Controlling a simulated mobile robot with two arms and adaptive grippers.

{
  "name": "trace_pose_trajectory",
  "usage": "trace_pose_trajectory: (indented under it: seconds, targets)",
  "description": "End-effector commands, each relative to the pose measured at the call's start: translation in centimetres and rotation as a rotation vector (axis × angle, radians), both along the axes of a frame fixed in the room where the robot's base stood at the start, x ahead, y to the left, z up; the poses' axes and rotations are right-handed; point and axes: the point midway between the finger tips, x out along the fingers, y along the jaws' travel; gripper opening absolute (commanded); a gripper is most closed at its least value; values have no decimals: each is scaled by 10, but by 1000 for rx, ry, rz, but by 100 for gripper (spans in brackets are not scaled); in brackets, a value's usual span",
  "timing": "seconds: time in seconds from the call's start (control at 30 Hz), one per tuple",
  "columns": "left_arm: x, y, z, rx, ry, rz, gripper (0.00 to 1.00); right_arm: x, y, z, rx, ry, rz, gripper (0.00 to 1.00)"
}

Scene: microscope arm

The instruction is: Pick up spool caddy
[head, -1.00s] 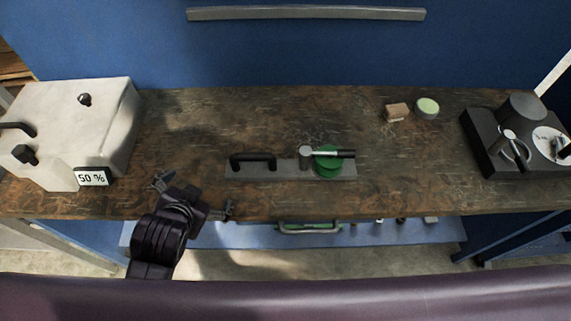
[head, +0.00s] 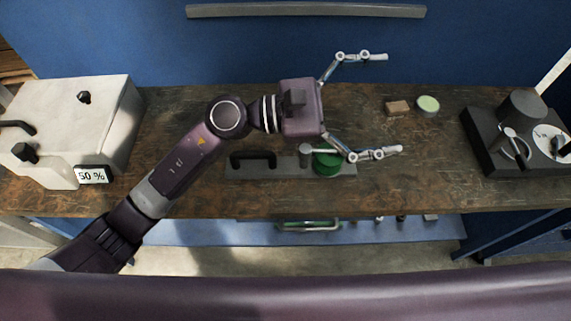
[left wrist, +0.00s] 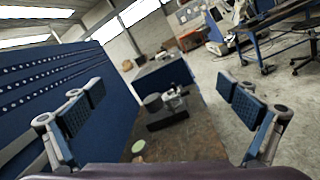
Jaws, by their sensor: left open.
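The spool caddy (head: 240,171) is a long flat grey base lying near the table's front edge in the head view. A black arched handle (head: 253,160) stands on its left part, and a small grey cylinder and a green spool (head: 326,164) sit on its right part. My left gripper (head: 392,103) is open and empty, with its fingers spread and pointing right over the table. Its lower finger overlaps part of the caddy's right end in the picture. The left wrist view also shows the open fingers (left wrist: 160,92), but not the caddy. My right gripper is not in view.
A white box (head: 75,125) with a "50 %" display stands at the left. A small brown block (head: 397,108) and a pale green round piece (head: 428,106) lie at the back right. A dark device (head: 490,150) stands at the right end. A shelf (head: 400,232) runs below.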

Motion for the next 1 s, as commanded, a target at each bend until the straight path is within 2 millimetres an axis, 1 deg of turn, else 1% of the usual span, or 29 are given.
trace_pose_trajectory:
  seconds: [0.03, 0.07, 0.1, 0.17, 0.2, 0.27, 0.3, 0.37, 0.4, 0.47, 0.5, 0.6, 0.63, 0.7, 0.77, 1.0]
  targets:
    - [-5, -3, -24, 123, -132, -56, 100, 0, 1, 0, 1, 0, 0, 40]
    - [-8, -3, -42, 201, -212, -94, 100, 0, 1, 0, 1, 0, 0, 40]
    - [-10, 1, -65, 303, -315, -146, 100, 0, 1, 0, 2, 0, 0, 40]
    - [-8, 14, -100, 460, -460, -230, 100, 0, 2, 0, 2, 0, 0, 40]
    - [-3, 27, -123, 566, -548, -288, 100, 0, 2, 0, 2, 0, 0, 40]
    - [7, 53, -154, 725, -670, -383, 100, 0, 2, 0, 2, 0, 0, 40]
    - [17, 75, -170, 832, -739, -445, 100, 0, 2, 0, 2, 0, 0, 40]
    - [33, 111, -190, 983, -824, -543, 100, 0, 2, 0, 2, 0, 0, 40]
    - [44, 134, -198, 1075, -867, -603, 100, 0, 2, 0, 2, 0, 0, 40]
    - [59, 169, -205, 1199, -909, -688, 100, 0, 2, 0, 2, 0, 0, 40]
    - [67, 189, -206, 1269, -928, -739, 100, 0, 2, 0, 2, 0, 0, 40]
    - [82, 229, -205, 1398, -946, -833, 100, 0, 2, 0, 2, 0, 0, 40]
    - [85, 237, -204, 1424, -948, -853, 100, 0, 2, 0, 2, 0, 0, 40]
    - [89, 249, -202, 1461, -947, -884, 100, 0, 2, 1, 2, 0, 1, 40]
    - [90, 254, -204, 1476, -945, -897, 100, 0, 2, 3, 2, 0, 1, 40]
    - [88, 253, -227, 1474, -945, -900, 100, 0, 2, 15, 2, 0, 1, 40]
